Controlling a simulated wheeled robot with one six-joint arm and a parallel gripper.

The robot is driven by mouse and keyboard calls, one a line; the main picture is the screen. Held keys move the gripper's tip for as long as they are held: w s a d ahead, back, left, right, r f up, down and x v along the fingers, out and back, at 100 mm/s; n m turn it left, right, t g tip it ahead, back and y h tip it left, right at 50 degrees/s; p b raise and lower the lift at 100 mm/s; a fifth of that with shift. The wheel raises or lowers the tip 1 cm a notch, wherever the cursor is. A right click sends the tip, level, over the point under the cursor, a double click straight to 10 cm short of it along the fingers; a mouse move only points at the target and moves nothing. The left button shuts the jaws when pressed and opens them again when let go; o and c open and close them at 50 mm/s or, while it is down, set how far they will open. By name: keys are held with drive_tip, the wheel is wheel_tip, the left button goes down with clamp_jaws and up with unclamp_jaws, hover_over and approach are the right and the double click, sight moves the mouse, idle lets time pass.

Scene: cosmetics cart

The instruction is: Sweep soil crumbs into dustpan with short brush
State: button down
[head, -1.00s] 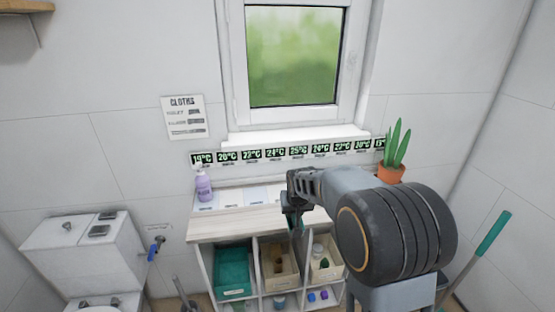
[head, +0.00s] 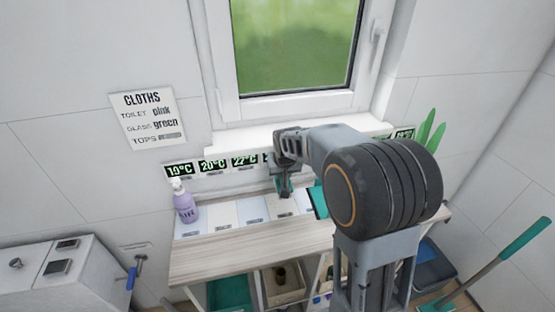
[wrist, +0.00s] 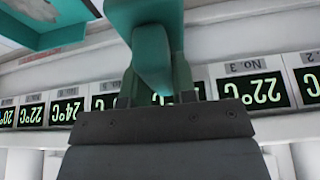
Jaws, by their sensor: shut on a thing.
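My gripper (head: 283,188) points down over the cart top, near its back edge and the window sill. A flat teal shape (head: 319,202), perhaps the dustpan, shows beside my arm on the cart. A teal edge also shows at the top left of the wrist view (wrist: 62,36). I cannot make out soil crumbs; my arm hides part of the cart top.
Temperature labels (head: 213,165) line the wall behind.

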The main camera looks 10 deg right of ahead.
drive_tip(key=shift+w+f, duration=0.25)
drive_tip(key=shift+w, duration=0.15)
drive_tip(key=shift+f+b, duration=0.7)
drive_tip(key=shift+f, duration=0.05)
drive_tip(key=shift+f+b, duration=1.35)
drive_tip(key=shift+f, duration=0.65)
drive_tip(key=shift+f+b, duration=0.85)
drive_tip(key=shift+f, duration=0.2)
drive_tip(key=shift+a, duration=0.1)
drive_tip(key=shift+a+r, duration=0.15)
drive_tip(key=shift+a, duration=1.75)
drive_tip(key=shift+a+f+b, duration=0.15)
drive_tip(key=shift+a+b, duration=0.3)
drive_tip(key=shift+a, duration=0.6)
drive_tip(key=shift+a+f+b, duration=0.1)
drive_tip(key=shift+a+b, duration=0.3)
drive_tip(key=shift+a, duration=0.6)
drive_tip(key=shift+s, duration=0.1)
drive_tip(key=shift+d+r, duration=0.15)
drive_tip(key=shift+d, duration=3.9)
